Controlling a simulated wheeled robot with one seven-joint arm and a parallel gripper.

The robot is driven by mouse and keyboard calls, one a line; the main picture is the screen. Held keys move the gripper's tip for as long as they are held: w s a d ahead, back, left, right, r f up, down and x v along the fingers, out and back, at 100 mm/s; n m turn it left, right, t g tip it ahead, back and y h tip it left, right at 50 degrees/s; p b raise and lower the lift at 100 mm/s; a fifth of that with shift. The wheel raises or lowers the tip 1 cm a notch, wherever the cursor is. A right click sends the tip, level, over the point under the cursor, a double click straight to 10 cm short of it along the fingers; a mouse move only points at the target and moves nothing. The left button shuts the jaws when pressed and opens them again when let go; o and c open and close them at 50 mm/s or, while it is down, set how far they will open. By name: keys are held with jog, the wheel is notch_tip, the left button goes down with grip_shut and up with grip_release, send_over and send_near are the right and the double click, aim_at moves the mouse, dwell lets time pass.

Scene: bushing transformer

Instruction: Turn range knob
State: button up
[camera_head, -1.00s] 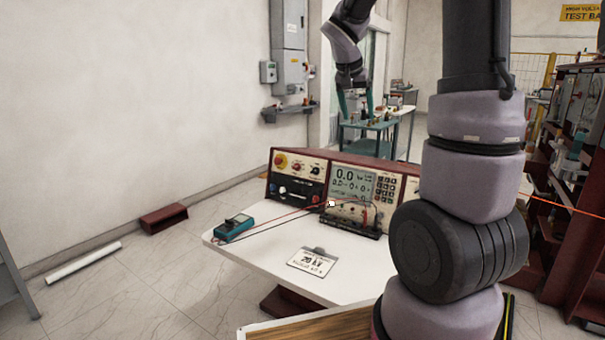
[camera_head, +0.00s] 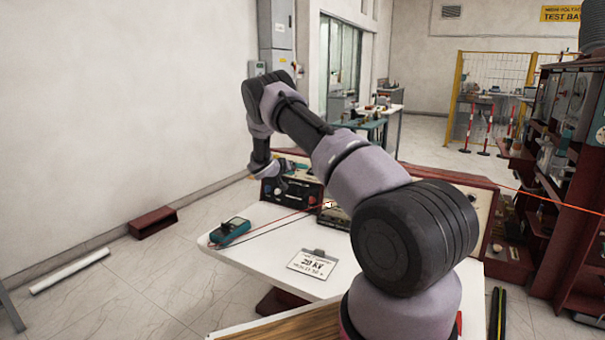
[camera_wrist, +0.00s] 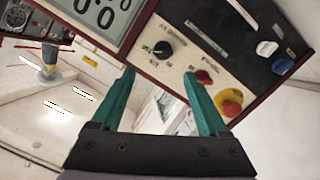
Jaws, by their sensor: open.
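The red-framed test console (camera_head: 318,193) stands at the back of the white table, partly hidden behind my arm. In the wrist view, its cream panel (camera_wrist: 178,62) carries a black pointer knob (camera_wrist: 162,49) with markings around it. The markings are too small to read, so I cannot confirm it is the range knob. My gripper (camera_wrist: 159,75) is open and empty, its two teal fingers pointing toward the panel. The black knob appears just beyond and between the fingertips, apart from them. In the head view my gripper is at the console's left part, its fingers hard to make out.
A red knob (camera_wrist: 204,77) and a red-and-yellow button (camera_wrist: 230,104) sit near the right finger. A large display (camera_wrist: 98,14) is to the left. A teal meter (camera_head: 230,231) with leads and a clipboard (camera_head: 312,263) lie on the table (camera_head: 262,262).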

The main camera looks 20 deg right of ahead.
aim_at(309, 172)
jog(key=x, duration=1)
jog(key=shift+w+d+f, duration=0.15)
jog(key=shift+w+f, duration=0.15)
jog(key=shift+w, duration=0.1)
grip_shut()
